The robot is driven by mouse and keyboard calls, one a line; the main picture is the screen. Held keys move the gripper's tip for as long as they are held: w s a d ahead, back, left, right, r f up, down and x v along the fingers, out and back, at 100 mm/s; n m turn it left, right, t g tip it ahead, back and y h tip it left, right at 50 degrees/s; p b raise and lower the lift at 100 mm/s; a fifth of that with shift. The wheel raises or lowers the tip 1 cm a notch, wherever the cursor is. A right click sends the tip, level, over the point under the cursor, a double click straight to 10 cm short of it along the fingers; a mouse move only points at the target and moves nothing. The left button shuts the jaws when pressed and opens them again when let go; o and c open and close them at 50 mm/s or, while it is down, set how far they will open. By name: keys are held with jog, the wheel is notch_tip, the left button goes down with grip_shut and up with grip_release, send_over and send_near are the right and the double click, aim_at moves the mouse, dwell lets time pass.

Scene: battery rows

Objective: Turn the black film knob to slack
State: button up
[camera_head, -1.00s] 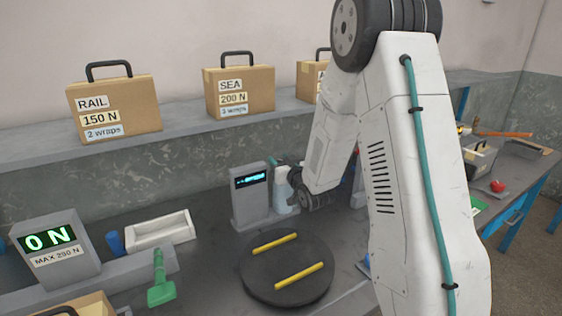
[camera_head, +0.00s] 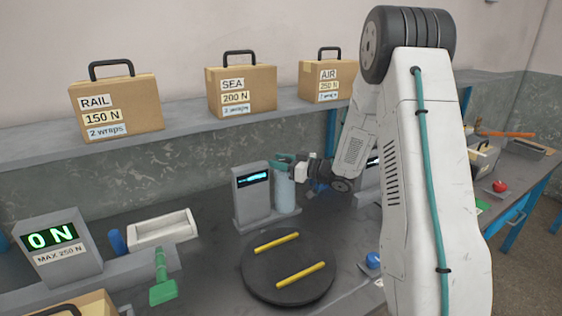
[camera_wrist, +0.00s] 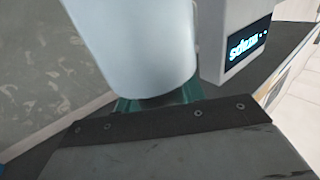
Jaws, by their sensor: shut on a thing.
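A pale blue film roll (camera_head: 285,192) stands upright beside a grey post with a lit cyan display (camera_head: 254,180); the text is too small to read. My gripper (camera_head: 285,160) reaches in from the right, its teal fingers at the top end of the roll. In the wrist view the roll (camera_wrist: 135,45) fills the upper middle, with the teal fingertips (camera_wrist: 158,100) at its end and the display (camera_wrist: 248,42) to the right. The gripper is shut at the black knob's place; the knob itself is hidden by fingers and roll.
A black turntable (camera_head: 262,285) with two yellow strips stands in front. A readout (camera_head: 55,240) shows 0 N, MAX 250 N. A white tray (camera_head: 162,230) and a green-handled tool (camera_head: 162,285) lie left. RAIL, SEA and AIR boxes (camera_head: 328,75) stand on the shelf.

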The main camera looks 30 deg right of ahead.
jog(key=n+g+y, duration=0.3)
jog(key=g+y, duration=0.1)
jog(key=n+g+y, duration=0.1)
jog(key=n+g, duration=0.1)
jog(key=shift+s+a+n+g+y, duration=0.2)
jog(key=shift+s+n+g+y, duration=0.1)
jog(key=shift+y, duration=0.1)
jog(key=n+g, duration=0.2)
jog(key=n+g+y, duration=0.1)
jog(key=g, duration=0.2)
jog(key=n+g+y, duration=0.1)
jog(key=n+g, duration=0.1)
jog(key=g, duration=0.1)
jog(key=shift+s+a+n, duration=0.15)
jog(key=shift+s+n, duration=0.15)
jog(key=shift+s, duration=0.1)
jog(key=shift+g, duration=0.4)
jog(key=o, duration=1)
